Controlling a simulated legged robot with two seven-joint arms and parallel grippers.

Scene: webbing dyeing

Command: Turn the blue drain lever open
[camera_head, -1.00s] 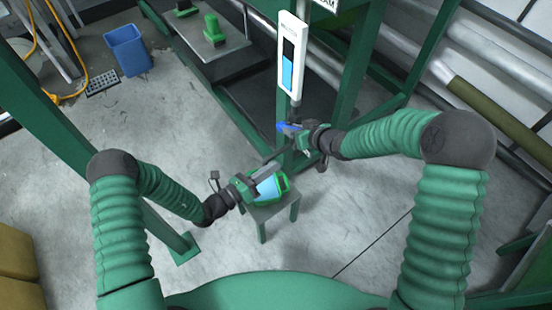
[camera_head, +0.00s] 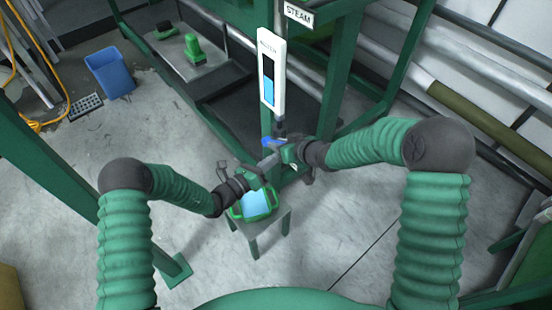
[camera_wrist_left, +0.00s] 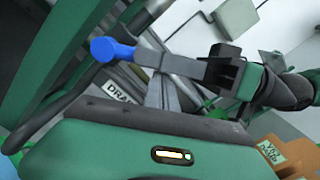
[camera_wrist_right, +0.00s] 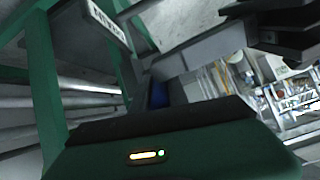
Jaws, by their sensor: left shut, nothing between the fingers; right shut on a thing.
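The blue drain lever (camera_head: 268,142) sits below the white gauge, at the green frame. In the left wrist view its rounded blue end (camera_wrist_left: 110,49) sticks out past the fingers of my right gripper (camera_wrist_left: 180,65). My right gripper (camera_head: 276,154) is shut on the lever, coming from the right. In the right wrist view only a dark blue bit (camera_wrist_right: 158,95) of the lever shows between the fingers. My left gripper (camera_head: 262,173) is shut and empty, just below and left of the right one, above the green tub. A DRAIN label (camera_wrist_left: 122,92) shows behind its fingers.
A green tub (camera_head: 268,214) with light blue inside stands on a small stool (camera_head: 254,246) below the grippers. The white gauge (camera_head: 272,75) rises above the lever, beside green posts. A blue bin (camera_head: 109,72) stands far left. Floor at front right is clear.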

